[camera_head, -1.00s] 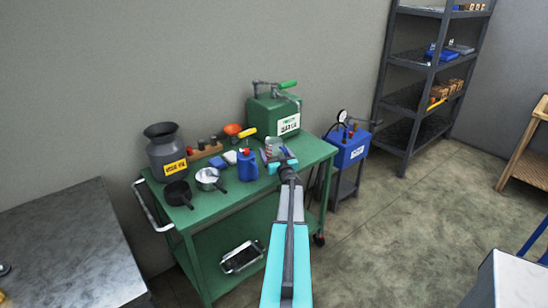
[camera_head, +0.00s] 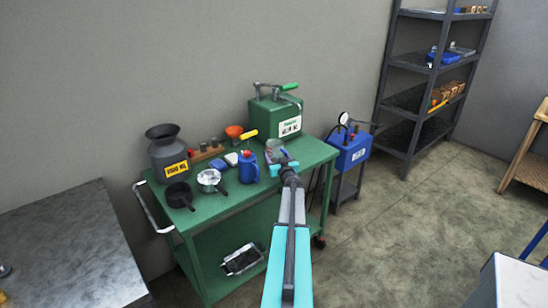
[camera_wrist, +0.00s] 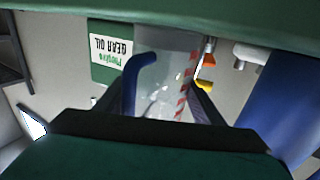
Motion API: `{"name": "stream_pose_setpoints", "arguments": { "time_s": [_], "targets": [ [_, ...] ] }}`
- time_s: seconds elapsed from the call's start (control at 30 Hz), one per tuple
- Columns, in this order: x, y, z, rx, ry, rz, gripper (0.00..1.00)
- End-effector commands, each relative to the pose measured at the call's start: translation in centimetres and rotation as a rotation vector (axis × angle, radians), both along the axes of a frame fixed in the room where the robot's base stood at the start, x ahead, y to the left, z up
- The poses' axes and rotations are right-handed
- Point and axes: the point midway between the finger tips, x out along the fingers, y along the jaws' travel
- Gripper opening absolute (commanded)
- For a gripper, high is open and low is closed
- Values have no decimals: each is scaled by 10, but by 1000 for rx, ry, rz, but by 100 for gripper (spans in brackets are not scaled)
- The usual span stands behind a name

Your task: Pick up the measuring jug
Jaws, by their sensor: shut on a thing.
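The measuring jug (camera_head: 275,147) is clear with red marks and a blue handle, near the right side of the green cart's top. My gripper (camera_head: 281,163) is shut on the jug from the near side. It shows large at the bottom of the wrist view (camera_wrist: 160,108). Jug and cart top meet in the wrist view; I cannot tell whether they touch.
A green gear oil box (camera_head: 275,115) stands behind the jug. A blue oil can (camera_head: 248,168), a silver pan (camera_head: 209,177), a black pan (camera_head: 179,194) and a grey milk can (camera_head: 166,150) are to its left. A blue pump (camera_head: 350,150) stands right of the cart.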

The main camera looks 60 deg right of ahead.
Motion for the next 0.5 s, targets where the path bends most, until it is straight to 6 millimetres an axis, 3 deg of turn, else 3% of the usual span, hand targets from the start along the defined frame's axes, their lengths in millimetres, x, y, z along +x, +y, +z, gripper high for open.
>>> {"name": "stream_pose_setpoints", "arguments": {
  "time_s": [0.5],
  "targets": [
    [0, 0, 14, -1, -2, 0, 34]
  ]
}}
